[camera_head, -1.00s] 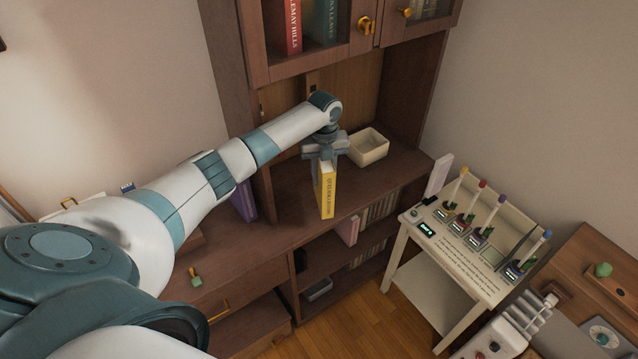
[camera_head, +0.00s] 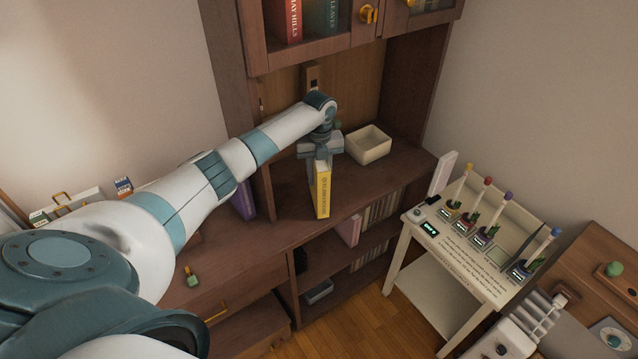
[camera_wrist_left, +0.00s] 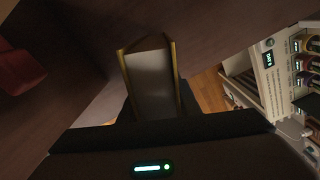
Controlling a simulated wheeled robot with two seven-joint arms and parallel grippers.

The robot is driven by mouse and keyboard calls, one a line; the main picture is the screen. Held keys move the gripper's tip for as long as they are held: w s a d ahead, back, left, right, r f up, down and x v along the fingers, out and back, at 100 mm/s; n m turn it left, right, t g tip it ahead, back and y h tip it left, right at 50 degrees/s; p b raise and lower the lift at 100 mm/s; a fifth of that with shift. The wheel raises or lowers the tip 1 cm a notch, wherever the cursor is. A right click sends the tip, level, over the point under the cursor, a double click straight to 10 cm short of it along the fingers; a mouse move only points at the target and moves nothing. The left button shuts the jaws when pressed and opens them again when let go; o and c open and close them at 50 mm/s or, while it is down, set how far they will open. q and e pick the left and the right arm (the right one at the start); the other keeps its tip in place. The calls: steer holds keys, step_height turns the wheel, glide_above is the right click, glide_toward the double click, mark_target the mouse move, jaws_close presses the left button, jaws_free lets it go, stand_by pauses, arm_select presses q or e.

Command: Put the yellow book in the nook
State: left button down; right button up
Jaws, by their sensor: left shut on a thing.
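The yellow book (camera_head: 323,191) is upright at the counter in the head view, its lettered spine facing the camera. My left gripper (camera_head: 320,160) is shut on its upper part from above. I cannot tell whether the book's bottom touches the wood. In the left wrist view the book (camera_wrist_left: 150,80) shows from above, its pale pages between two yellow cover edges. The nook is the open recess (camera_head: 350,95) of the wooden cabinet, between the counter and the glass doors, behind the book. My right gripper is not in view.
A cream box (camera_head: 368,144) stands on the counter right of the gripper. A purple book (camera_head: 243,200) stands to the left behind my arm. The lower shelves (camera_head: 335,255) hold several books. A white table (camera_head: 470,250) with several coloured tubes stands at the right.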

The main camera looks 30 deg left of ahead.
arm_select(q)
steer(key=shift+f+b, duration=0.45)
steer(key=shift+f, duration=0.6)
steer(key=c, duration=1.3)
jaws_free()
steer(key=shift+c, duration=0.2)
